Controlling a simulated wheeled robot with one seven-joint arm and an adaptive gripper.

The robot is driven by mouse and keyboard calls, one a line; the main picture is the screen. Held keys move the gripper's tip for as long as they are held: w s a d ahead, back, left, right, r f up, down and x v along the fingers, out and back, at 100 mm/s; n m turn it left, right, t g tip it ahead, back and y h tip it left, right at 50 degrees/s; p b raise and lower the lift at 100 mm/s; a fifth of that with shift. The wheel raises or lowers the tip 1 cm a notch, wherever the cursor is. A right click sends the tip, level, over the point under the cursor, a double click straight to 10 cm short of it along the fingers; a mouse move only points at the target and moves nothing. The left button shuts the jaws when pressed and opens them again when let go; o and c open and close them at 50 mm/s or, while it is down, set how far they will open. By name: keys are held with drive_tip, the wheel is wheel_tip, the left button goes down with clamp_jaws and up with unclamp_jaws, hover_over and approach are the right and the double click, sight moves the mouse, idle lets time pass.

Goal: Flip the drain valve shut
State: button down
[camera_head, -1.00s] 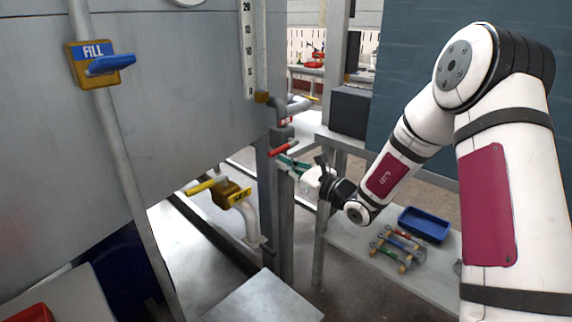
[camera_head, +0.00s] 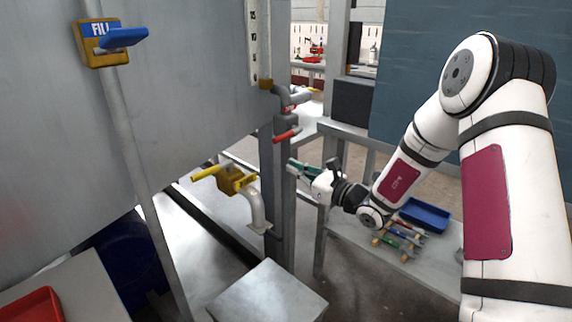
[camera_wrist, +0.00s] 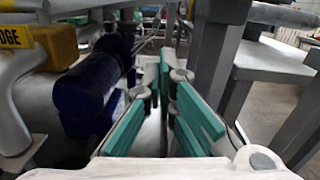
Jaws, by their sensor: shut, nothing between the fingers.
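A valve with a red lever (camera_head: 287,135) sits on a grey pipe by the tank's corner post; its small red tag is not legible. A brass valve body (camera_head: 237,180) with a yellow lever (camera_head: 208,173) and a bent outlet pipe stands lower left. Its yellow label ends in "DGE" in the wrist view (camera_wrist: 55,45). No label reading "drain" is legible. My gripper (camera_head: 292,166) has teal fingers, is shut and empty, and is below the red lever, apart from it, beside the post. The fingers also show in the wrist view (camera_wrist: 170,80).
A blue-levered FILL valve (camera_head: 104,42) is on a pipe at upper left. The grey post (camera_head: 285,210) stands close to my fingers. A low shelf (camera_head: 430,260) at right carries a blue tray (camera_head: 424,216) and several tools.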

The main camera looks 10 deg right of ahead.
drive_tip(key=p+v, duration=0.1)
drive_tip(key=v, duration=0.7)
drive_tip(key=shift+s+d+r, duration=0.15)
drive_tip(key=shift+d+r, duration=0.05)
drive_tip(key=shift+r, duration=0.05)
